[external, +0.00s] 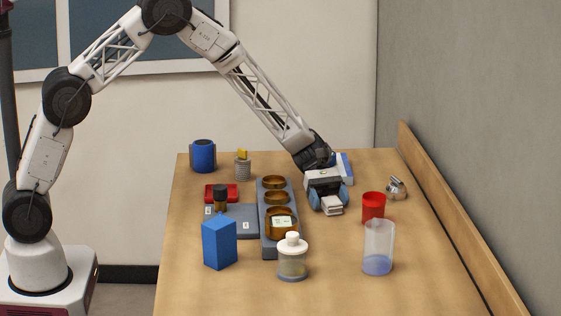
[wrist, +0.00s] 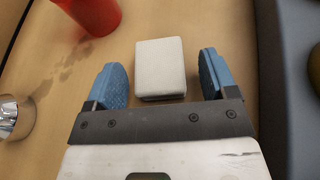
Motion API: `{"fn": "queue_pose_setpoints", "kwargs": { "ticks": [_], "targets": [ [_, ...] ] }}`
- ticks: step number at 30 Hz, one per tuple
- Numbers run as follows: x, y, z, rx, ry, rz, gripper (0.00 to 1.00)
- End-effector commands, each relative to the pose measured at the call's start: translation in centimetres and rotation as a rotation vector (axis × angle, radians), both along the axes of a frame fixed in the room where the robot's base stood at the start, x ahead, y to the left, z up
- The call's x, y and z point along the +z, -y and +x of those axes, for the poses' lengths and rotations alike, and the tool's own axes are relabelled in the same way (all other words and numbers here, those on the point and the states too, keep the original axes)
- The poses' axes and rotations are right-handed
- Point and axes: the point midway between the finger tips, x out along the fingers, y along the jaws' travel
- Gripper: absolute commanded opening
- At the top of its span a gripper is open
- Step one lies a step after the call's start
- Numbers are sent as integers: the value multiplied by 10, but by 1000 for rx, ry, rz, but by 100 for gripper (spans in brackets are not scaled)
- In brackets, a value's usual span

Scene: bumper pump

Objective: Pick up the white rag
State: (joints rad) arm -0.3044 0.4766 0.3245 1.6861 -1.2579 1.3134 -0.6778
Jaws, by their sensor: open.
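The white rag (wrist: 161,54) looks like a small block-shaped pad lying flat on the table. In the wrist view it sits between the two blue fingers, with a gap on each side and its far part reaching past the fingertips. My gripper (wrist: 162,74) is open and empty, facing down at the rag. In the external view my gripper (external: 329,194) is low over the right middle of the table. The rag (external: 332,208) shows at its near side there, partly hidden by the gripper. I cannot tell the exact height of the fingertips above the table.
A red cup (external: 373,208) stands close on the right, with a metal object (external: 396,188) behind it and a clear beaker (external: 379,245) nearer. A grey tray (external: 268,244) with amber dishes lies on the left. A blue-white item (external: 346,168) is behind my gripper.

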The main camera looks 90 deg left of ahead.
Motion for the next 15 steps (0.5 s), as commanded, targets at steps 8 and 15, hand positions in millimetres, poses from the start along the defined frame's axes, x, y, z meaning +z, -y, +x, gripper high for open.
{"fn": "queue_pose_setpoints", "kwargs": {
  "ticks": [8, 15],
  "targets": [
    [0, 0, 0, 0, 0, 0, 79],
    [0, 0, 0, 0, 0, 0, 50]
  ]
}}
